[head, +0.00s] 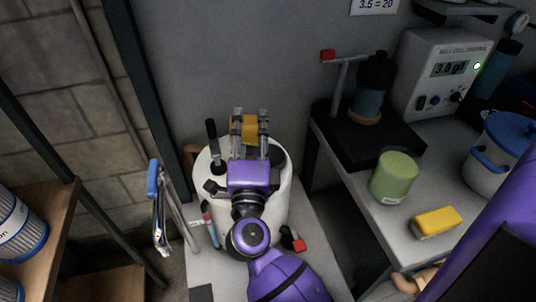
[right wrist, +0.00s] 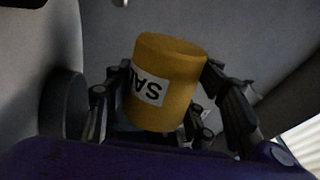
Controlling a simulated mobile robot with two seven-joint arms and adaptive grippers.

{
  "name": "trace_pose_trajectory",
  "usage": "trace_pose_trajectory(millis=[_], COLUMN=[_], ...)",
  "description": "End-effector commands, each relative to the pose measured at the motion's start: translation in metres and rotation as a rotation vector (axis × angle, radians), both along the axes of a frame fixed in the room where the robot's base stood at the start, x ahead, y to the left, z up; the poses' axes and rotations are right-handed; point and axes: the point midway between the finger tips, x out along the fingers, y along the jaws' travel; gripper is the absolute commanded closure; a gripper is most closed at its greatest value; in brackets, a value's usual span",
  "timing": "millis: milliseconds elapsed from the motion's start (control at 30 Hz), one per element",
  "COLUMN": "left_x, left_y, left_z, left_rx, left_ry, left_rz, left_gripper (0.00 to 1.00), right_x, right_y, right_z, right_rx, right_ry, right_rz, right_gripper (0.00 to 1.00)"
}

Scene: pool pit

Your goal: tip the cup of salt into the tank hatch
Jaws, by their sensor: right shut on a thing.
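The yellow cup of salt (head: 245,130) is held at the far side of the white tank's top. In the right wrist view the salt cup (right wrist: 168,85) sits between the fingers, its white label upside down in the picture. My right gripper (head: 250,122) is shut on it, over the tank. The white round tank (head: 283,205) stands below, largely covered by my gripper and arm. A dark upright handle with a black base (head: 214,150) shows on its top left. The hatch opening is hidden or cannot be made out, and so is any salt. My left gripper is not in view.
The right counter holds a green tub (head: 394,177), a yellow block (head: 436,222), a blue-lidded white pail (head: 497,150) and a display box (head: 440,75). A dark bottle (head: 370,85) stands behind the green tub. A blue-handled tool (head: 155,190) stands left of the tank.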

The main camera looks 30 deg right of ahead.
Motion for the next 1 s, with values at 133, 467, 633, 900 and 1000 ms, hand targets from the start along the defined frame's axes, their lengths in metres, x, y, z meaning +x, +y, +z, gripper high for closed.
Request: trace_pose_trajectory(millis=[133,467,633,900,1000], left_x=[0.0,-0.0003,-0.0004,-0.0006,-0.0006], left_y=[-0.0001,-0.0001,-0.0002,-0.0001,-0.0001], left_z=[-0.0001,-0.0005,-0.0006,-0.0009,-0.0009], left_rx=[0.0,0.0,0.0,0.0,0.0], left_ry=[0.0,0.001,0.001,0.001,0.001], left_rz=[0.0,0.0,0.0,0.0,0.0], left_gripper=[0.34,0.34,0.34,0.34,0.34], right_x=[-0.0003,-0.0008,-0.001,-0.0014,-0.0015], right_y=[-0.0006,-0.0016,-0.002,-0.0026,-0.0028], right_z=[0.001,0.0018,0.0022,0.0026,0.0028], right_rx=[0.012,0.039,0.051,0.068,0.072], right_ry=[-0.008,-0.021,-0.028,-0.036,-0.038], right_rz=[-0.001,-0.001,-0.001,0.0,0.0], right_gripper=[0.77,0.77,0.77,0.77,0.77])
